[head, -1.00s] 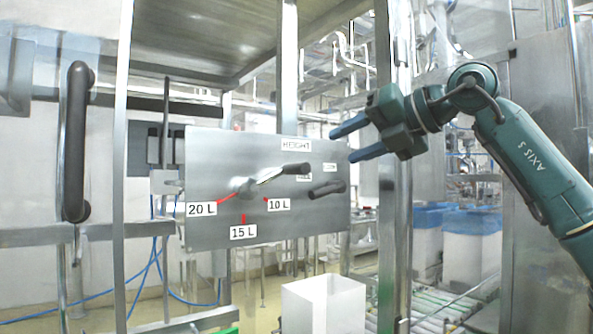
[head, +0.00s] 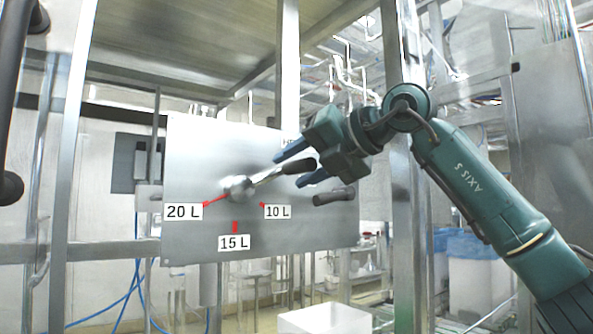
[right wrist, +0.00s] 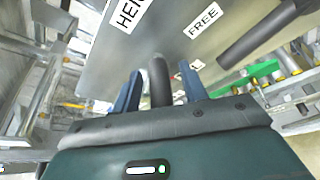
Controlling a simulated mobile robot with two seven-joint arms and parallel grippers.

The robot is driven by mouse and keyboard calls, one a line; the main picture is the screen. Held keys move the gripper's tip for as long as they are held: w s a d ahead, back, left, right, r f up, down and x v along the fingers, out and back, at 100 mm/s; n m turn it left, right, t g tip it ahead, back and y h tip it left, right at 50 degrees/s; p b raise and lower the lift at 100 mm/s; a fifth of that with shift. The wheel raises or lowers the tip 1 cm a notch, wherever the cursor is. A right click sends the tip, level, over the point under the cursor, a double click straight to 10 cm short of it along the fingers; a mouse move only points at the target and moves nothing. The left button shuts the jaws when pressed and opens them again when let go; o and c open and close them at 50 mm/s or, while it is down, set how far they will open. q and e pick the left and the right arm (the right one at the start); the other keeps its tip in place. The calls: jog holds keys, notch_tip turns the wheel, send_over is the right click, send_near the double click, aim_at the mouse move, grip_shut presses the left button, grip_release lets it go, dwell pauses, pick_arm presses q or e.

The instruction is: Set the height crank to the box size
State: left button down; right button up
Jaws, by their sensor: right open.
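The height crank (head: 268,174) is a metal lever with a black grip on a round hub, mounted on a grey metal panel (head: 190,245). Its arm points right and slightly up, above the red 10 L mark. Labels 20 L (head: 183,211), 15 L (head: 234,242) and 10 L (head: 278,211) surround the hub. My right gripper (head: 289,170) is open, with its blue fingers on either side of the black grip. In the right wrist view the grip (right wrist: 158,82) stands between the fingers, apart from both. My left gripper is out of view.
A second black handle (head: 335,196) sits close below and right of my right fingers; it also shows near the FREE label (right wrist: 203,21) in the right wrist view. A white box (head: 325,321) stands below the panel. A metal post (head: 405,230) rises right of the panel.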

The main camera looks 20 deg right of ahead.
jog(key=shift+s, duration=0.1)
jog(key=shift+c, duration=0.4)
grip_shut()
jog(key=shift+r, duration=0.15)
